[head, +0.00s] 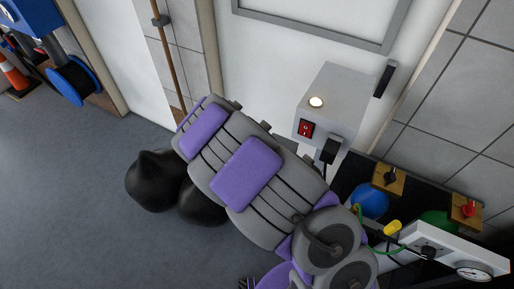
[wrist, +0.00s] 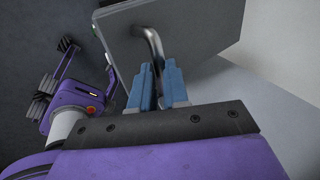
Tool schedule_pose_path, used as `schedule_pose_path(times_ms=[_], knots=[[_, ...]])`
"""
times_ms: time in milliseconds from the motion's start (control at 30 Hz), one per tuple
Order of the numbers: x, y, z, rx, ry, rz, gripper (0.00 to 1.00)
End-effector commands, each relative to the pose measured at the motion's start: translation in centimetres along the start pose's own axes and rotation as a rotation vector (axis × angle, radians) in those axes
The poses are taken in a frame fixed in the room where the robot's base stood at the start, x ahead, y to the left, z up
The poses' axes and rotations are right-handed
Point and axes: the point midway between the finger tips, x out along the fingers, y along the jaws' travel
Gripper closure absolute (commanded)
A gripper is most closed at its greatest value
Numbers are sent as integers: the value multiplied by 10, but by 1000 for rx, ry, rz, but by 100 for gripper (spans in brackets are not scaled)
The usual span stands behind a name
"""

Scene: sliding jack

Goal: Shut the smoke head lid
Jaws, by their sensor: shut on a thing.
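In the wrist view, a grey flat panel (wrist: 190,32), which seems to be the lid, carries a bent metal bar handle (wrist: 152,42). My gripper (wrist: 159,78) has blue fingers on either side of the handle's lower part and is shut on it. The panel is tilted in this view, and its hinge and what lies behind it are hidden. In the head view, my arm's grey and purple links cover the middle. My fingers, the handle and the panel cannot be made out there.
In the head view, a grey box (head: 333,98) with a lit lamp and red switch is fixed at the wall. Coloured cylinders and a gauge panel (head: 445,253) stand at lower right. A blue hose reel (head: 74,80) and orange cone (head: 13,74) are upper left. Floor at left is clear.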

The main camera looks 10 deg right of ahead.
Motion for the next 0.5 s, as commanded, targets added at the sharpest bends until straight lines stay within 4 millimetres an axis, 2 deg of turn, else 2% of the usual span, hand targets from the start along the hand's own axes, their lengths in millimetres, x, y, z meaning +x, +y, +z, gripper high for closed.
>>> schedule_pose_path(times_ms=[33,200,233,500], knots=[[7,12,2,-1,-2,10,100],[27,30,1,0,-2,9,100],[26,28,2,0,-4,7,100],[26,25,3,-1,-5,4,74]])
